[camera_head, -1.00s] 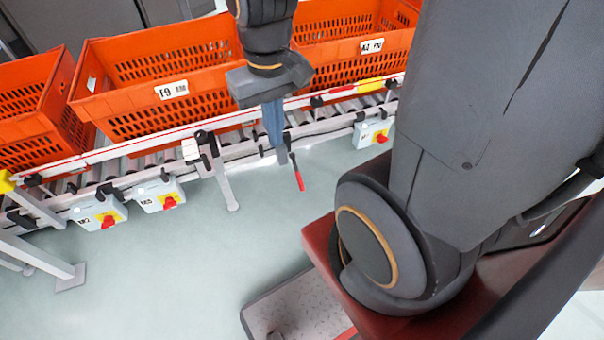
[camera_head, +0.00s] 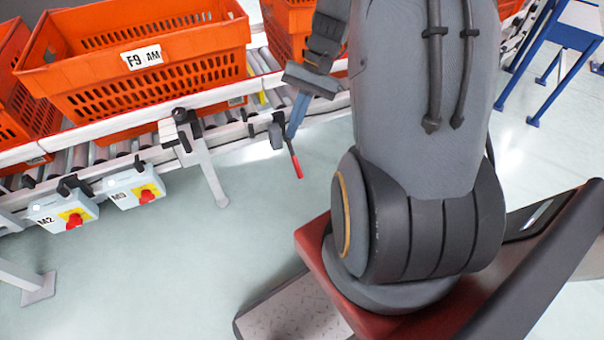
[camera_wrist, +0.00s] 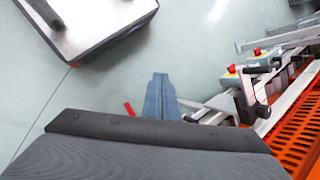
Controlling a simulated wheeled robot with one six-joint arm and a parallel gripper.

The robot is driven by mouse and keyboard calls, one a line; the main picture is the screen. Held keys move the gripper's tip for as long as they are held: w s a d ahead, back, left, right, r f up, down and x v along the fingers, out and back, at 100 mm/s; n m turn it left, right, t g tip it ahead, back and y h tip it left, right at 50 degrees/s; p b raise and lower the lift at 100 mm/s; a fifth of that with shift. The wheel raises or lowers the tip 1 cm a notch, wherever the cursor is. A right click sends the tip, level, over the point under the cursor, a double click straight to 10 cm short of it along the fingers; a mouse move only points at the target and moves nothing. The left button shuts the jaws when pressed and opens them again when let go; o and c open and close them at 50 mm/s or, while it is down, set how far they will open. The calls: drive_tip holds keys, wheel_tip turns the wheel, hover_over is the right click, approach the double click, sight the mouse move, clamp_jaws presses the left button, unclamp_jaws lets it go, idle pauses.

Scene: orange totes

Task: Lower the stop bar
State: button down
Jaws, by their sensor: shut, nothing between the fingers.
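A hand lever with a red grip (camera_head: 296,167) hangs down and slightly right from a dark mount (camera_head: 277,136) on the near conveyor rail. The red grip also shows in the wrist view (camera_wrist: 128,108), left of my fingers. My gripper (camera_head: 291,133) points down with its blue fingers shut and empty. Its tips overlap the lever's upper part in the head view; I cannot tell whether they touch. A yellow piece (camera_head: 256,98), possibly the stop bar, shows on the rollers between two totes. Its height is unclear.
An orange tote marked F9 (camera_head: 210,62) sits on the roller conveyor, with other totes either side. Grey switch boxes (camera_head: 135,187) with red knobs hang from the rail. A support leg (camera_head: 207,172) stands left of the lever. The floor in front is clear.

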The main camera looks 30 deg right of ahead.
drive_tip(key=w+d+f+m+t+y+b, duration=0.2)
drive_tip(key=d+f+b, duration=0.25)
drive_tip(key=f, duration=0.45)
drive_tip(key=w+d+f+m+t+y+b, duration=0.1)
drive_tip(key=w+d+f+m+t+b, duration=0.2)
drive_tip(key=d+f, duration=0.45)
drive_tip(key=m+t+y+b, duration=0.1)
drive_tip(key=m+t+b, duration=0.2)
drive_tip(key=b, duration=0.3)
approach(294, 159)
drive_tip(key=d+f, duration=0.4)
drive_tip(key=f, duration=0.2)
drive_tip(key=shift+s+d+f, duration=0.15)
drive_tip(key=shift+s+d, duration=0.1)
drive_tip(key=shift+d, duration=0.15)
drive_tip(key=w+a+f+b, duration=0.2)
drive_tip(key=w+a+b, duration=0.1)
drive_tip(key=a, duration=0.5)
drive_tip(key=shift+a+b, duration=0.35)
drive_tip(key=shift+a, duration=0.05)
drive_tip(key=shift+s, duration=0.1)
